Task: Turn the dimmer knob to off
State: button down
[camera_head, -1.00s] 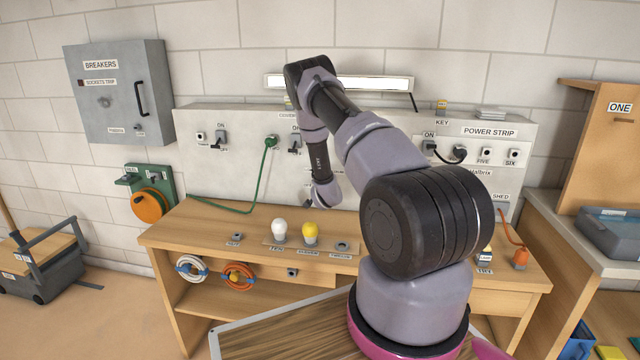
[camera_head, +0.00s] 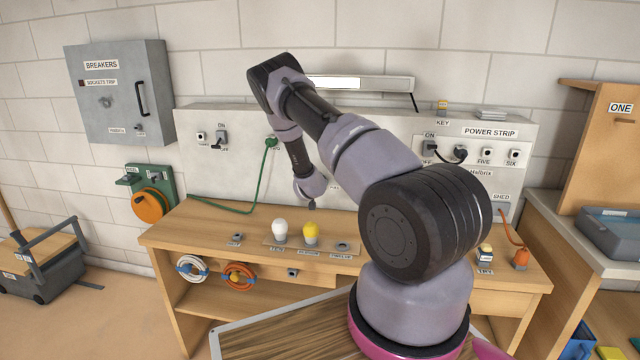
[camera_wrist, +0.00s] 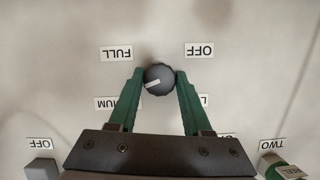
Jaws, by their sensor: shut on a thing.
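The dimmer knob (camera_wrist: 161,73) is a dark grey round knob with a white pointer mark, in the middle of the wrist view. My gripper (camera_wrist: 158,79) is shut on it, one green finger on each side. The view is upside down. The pointer slants to the lower left in the picture, toward the MEDIUM label (camera_wrist: 104,103). The FULL label (camera_wrist: 116,53) is at upper left and the OFF label (camera_wrist: 199,49) at upper right. A partly hidden label starting with L is at lower right. In the head view my arm hides the knob.
The pale wall panel (camera_head: 240,165) carries switches and sockets, with a green cord (camera_head: 262,170) plugged in left of my arm. A white bulb (camera_head: 280,228) and a yellow bulb (camera_head: 311,232) stand on the wooden bench (camera_head: 175,232) below.

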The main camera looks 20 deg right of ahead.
jog(key=shift+w+a+f+n+g+h, duration=0.1)
jog(key=shift+n+g+h, duration=0.15)
jog(key=shift+n+h, duration=1.45)
jog(key=shift+w+a+f+n+g+h, duration=0.1)
jog(key=shift+n+g+h, duration=0.35)
jog(key=shift+n, duration=2.25)
jog(key=shift+a+n+g+h, duration=0.1)
jog(key=shift+n+h, duration=1.15)
jog(key=shift+n, duration=0.95)
jog(key=shift+c, duration=1.7)
grip_release()
jog(key=shift+d, duration=0.1)
jog(key=v, duration=1.1)
